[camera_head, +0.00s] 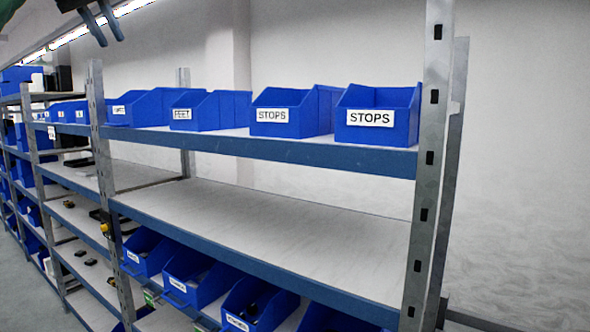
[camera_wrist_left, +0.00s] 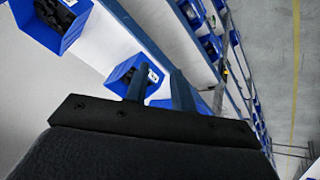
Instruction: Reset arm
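My left gripper (camera_head: 108,32) hangs at the top left of the head view, in front of the upper part of the shelving and apart from the bins. In the left wrist view my left gripper (camera_wrist_left: 160,85) shows two dark blue fingers with a gap between them. It is open and nothing is held between the fingers. A blue bin with dark contents (camera_wrist_left: 118,84) shows behind the fingers; I cannot tell its distance. My right gripper is in neither view.
Blue bins labelled STOPS (camera_head: 392,126) and FEET (camera_head: 205,117) stand on the upper shelf (camera_head: 300,152). The middle shelf (camera_head: 290,215) is bare. More bins (camera_head: 195,282) line the lower shelf. A metal post (camera_head: 428,160) stands at the right. Floor (camera_wrist_left: 285,60) shows in the wrist view.

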